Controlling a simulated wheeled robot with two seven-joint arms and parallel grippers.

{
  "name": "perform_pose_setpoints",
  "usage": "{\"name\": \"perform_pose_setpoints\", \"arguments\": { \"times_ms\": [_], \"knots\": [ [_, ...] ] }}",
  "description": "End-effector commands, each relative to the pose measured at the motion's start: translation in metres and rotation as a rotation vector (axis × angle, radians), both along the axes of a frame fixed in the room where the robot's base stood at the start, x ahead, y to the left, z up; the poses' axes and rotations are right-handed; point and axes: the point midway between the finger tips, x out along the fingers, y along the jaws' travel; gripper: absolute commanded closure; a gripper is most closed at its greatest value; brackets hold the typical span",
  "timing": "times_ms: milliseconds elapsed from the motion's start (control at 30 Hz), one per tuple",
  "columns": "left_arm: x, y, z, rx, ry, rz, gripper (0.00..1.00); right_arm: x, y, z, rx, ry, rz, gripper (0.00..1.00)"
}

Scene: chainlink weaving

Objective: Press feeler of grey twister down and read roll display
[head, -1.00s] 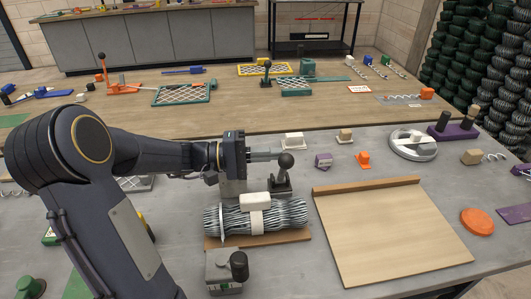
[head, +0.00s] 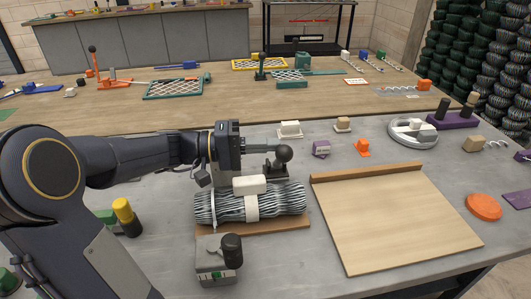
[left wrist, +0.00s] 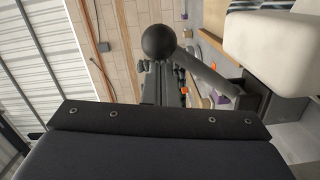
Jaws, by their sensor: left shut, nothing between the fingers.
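A dark lever with a black ball knob (head: 283,153) stands on a dark base behind the wire roll. In the left wrist view the ball (left wrist: 158,42) and its slanted arm show close in front of the fingers. My left gripper (head: 268,146) is shut and empty, its tips at the ball's left side; I cannot tell whether they touch. I cannot tell which device is the grey twister. My right gripper is not in view.
The wire roll (head: 281,199) lies on a brown board with a white block (head: 249,184) on top. A wooden board (head: 390,220) lies to the right. White, purple and orange pieces stand behind it. A black and yellow post (head: 124,214) stands left, near my arm.

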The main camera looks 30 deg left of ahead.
Motion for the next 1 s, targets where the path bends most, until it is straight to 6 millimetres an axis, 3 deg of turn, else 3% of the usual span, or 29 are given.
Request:
{"name": "perform_pose_setpoints", "arguments": {
  "times_ms": [33,100,400,633,1000],
  "knots": [
    [-0.003,-0.003,-0.013,0.025,-0.034,-0.002,1.00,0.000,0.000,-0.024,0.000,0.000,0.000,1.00],
    [-0.007,-0.005,-0.015,0.081,-0.108,-0.002,1.00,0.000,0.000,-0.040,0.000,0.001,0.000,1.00],
    [-0.017,-0.013,-0.022,0.259,-0.344,-0.001,1.00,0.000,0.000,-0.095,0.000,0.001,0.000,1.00],
    [-0.021,-0.016,-0.021,0.329,-0.437,-0.002,1.00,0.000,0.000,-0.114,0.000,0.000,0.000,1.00],
    [-0.021,-0.017,-0.018,0.348,-0.459,-0.001,1.00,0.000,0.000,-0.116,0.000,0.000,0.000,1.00]
  ]
}}
